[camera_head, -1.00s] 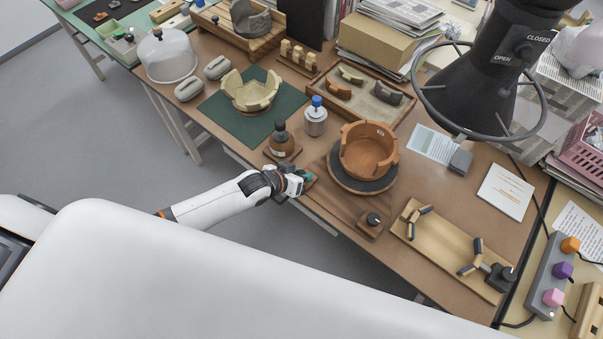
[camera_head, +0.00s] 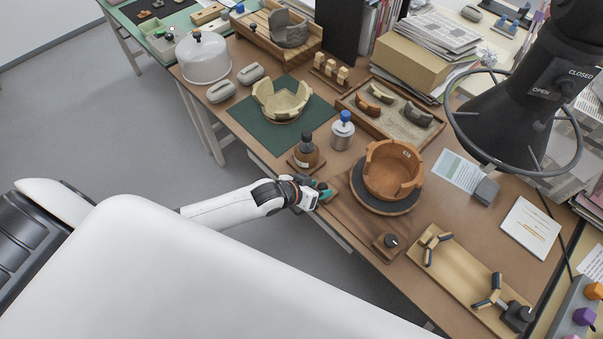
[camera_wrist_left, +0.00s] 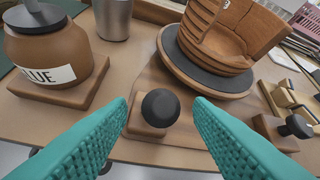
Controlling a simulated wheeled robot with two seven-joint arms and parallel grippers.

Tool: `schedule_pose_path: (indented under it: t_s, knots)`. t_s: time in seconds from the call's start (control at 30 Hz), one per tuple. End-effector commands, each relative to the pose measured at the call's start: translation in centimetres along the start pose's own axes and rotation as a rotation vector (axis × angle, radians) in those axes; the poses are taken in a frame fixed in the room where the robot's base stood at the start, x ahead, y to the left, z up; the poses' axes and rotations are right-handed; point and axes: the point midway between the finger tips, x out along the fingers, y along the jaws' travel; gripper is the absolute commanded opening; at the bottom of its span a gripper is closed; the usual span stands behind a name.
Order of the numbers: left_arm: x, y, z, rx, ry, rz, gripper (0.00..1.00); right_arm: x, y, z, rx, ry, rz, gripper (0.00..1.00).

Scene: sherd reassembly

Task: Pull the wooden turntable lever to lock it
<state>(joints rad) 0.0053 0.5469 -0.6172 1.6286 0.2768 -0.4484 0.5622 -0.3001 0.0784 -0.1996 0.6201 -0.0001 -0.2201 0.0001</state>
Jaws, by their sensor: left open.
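The turntable (camera_head: 383,203) has a black round top on a wooden base (camera_head: 352,218) and carries a brown, broken-rimmed pot (camera_head: 393,168). It also shows in the wrist view (camera_wrist_left: 180,62). My left gripper (camera_head: 325,194) is at the base's left end, by the table's front edge. Its teal fingers (camera_wrist_left: 160,103) are open and empty. In the wrist view a round black knob (camera_wrist_left: 160,107) on a wooden block, apparently the lever's end, shows between the fingertips. I cannot tell how deep it sits between them. The lever arm is hidden. My right gripper is not in view.
A brown glue bottle (camera_head: 306,153) stands close left of the gripper, with a metal can (camera_head: 342,133) behind. A second black knob on a block (camera_head: 390,241) stands right of the base. A wooden jig (camera_head: 460,282) lies farther right. A big black funnel-like hood (camera_head: 520,115) hangs at right.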

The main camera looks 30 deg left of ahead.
Motion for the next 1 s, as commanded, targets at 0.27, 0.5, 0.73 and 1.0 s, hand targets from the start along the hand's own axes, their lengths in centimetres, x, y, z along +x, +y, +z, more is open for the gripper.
schedule_pose_path:
  t_s: [0.27, 0.5, 0.73, 1.0]
  knots:
    - [-5.6, 0.1, -0.2, 0.001, 0.001, -0.001, 0.47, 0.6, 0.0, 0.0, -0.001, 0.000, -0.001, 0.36]
    - [-8.8, 0.1, -0.1, 0.000, 0.000, 0.000, 0.47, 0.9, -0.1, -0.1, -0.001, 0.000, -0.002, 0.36]
    - [-9.6, 0.1, 0.0, 0.000, -0.001, 0.001, 0.47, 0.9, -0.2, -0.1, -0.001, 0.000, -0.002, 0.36]
    - [-9.6, 0.1, 0.0, 0.000, -0.001, 0.000, 0.47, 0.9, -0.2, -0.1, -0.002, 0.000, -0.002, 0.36]
